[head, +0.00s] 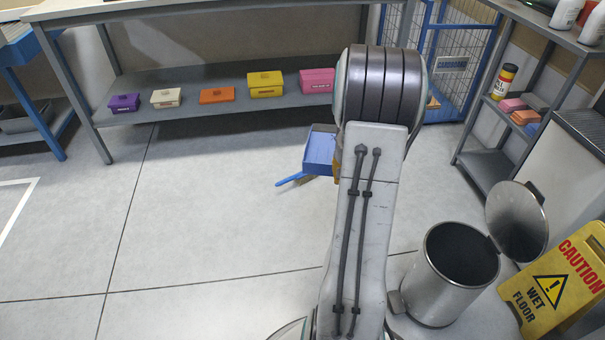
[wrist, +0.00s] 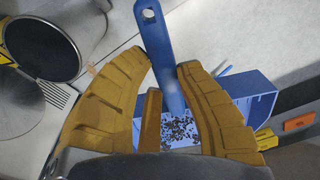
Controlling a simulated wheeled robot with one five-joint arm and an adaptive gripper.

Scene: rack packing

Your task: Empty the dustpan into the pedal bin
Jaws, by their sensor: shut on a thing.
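The blue dustpan (head: 320,150) hangs beyond my arm in the head view, partly hidden by it. In the wrist view my gripper (wrist: 166,68) has its yellow fingers on either side of the dustpan's blue handle (wrist: 153,28) and is shut on it. Dark crumbs (wrist: 180,131) lie in the blue pan (wrist: 254,88), which is partly hidden by the fingers. The steel pedal bin (head: 425,288) stands on the floor at the lower right of the head view, with its lid (head: 516,222) open. The bin also shows at the wrist view's top left (wrist: 88,42).
A yellow wet-floor sign (head: 562,285) stands right of the bin. A blue-handled brush (head: 294,179) shows by the dustpan. A grey shelf unit (head: 487,168) is at the right, and a bench with coloured boxes (head: 266,84) at the back. The left floor is clear.

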